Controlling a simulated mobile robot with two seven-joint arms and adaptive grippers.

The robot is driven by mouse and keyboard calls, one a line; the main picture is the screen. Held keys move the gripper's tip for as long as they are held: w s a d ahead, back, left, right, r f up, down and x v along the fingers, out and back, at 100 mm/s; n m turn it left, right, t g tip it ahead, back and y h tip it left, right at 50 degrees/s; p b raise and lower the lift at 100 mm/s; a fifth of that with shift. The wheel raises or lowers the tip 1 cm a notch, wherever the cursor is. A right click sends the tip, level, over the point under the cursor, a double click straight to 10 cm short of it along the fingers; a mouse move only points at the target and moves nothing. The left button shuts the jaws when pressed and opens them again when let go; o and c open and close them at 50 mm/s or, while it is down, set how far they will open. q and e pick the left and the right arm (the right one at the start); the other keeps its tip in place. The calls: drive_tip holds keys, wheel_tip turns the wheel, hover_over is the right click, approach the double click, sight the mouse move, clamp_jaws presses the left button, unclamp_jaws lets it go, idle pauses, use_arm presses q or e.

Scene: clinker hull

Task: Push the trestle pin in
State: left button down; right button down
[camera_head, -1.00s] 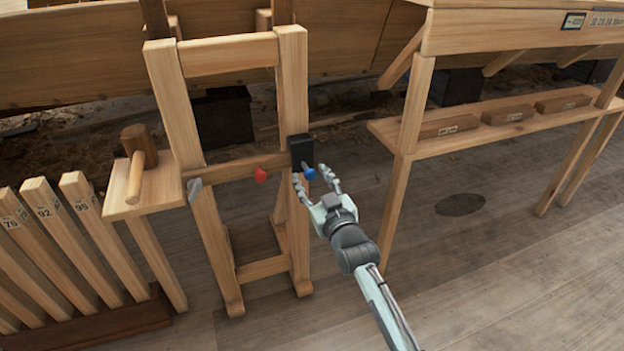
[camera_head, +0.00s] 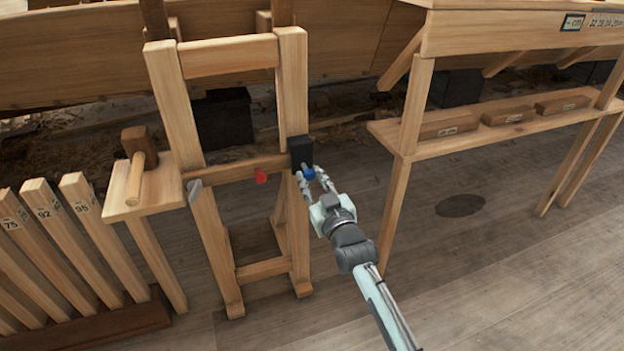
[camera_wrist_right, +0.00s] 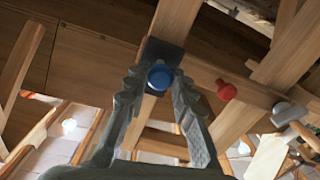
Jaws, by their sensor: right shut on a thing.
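The wooden trestle (camera_head: 228,56) stands upright in the middle of the head view. A black block (camera_head: 302,148) sits on its right post, and a blue-headed pin (camera_head: 308,173) sticks out from it. My right gripper (camera_head: 310,176) has its fingers on both sides of the blue head and is shut on it. In the right wrist view the blue head (camera_wrist_right: 160,77) shows between the two fingertips, in front of the black block (camera_wrist_right: 162,52). A red knob (camera_head: 261,176) sits on the crossbar and also shows in the wrist view (camera_wrist_right: 226,90). My left gripper is not in view.
A mallet (camera_head: 138,150) lies on a small wooden shelf (camera_head: 118,206) left of the trestle. Numbered boards (camera_head: 45,205) lean in a rack at the far left. A bench (camera_head: 440,140) with labelled blocks stands at the right. Floor between is clear.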

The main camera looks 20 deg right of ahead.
drive_tip(key=w, duration=0.2)
drive_tip(key=shift+w, duration=0.35)
drive_tip(key=c, duration=1.3)
unclamp_jaws()
drive_tip(key=shift+o, duration=0.2)
drive_tip(key=shift+s, duration=0.1)
drive_tip(key=s, duration=1.2)
drive_tip(key=shift+d, duration=0.2)
